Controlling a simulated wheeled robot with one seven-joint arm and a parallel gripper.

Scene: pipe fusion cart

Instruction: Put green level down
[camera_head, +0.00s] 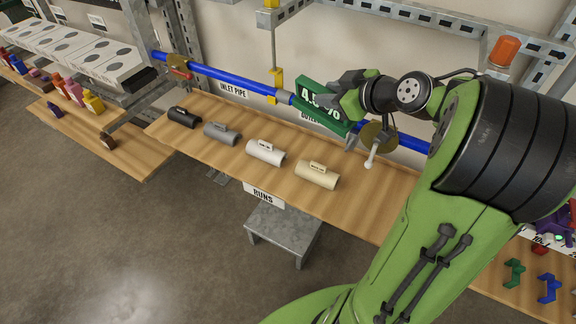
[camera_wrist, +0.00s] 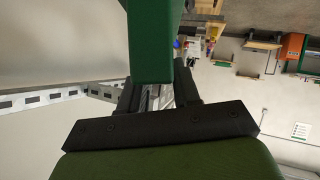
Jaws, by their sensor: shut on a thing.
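The green level (camera_head: 318,112) has a dark face with white digits, partly hidden, reading about 4 percent. It stands in front of the blue pipe (camera_head: 225,76), above the back of the wooden shelf; I cannot tell whether it touches the pipe. My gripper (camera_head: 348,106) is shut on the level at its right side. In the wrist view the level is a plain green block (camera_wrist: 151,42) running up from between the fingers of my gripper (camera_wrist: 158,95). The level's far end is out of that view.
The wooden shelf (camera_head: 225,168) bears several short pipe pieces: black (camera_head: 184,117), grey (camera_head: 222,133), white (camera_head: 265,153) and beige (camera_head: 317,175). A yellow bracket (camera_head: 276,84) is on the pipe left of the level. A brass disc (camera_head: 378,143) with a white handle is at right. The shelf's front strip has bare room.

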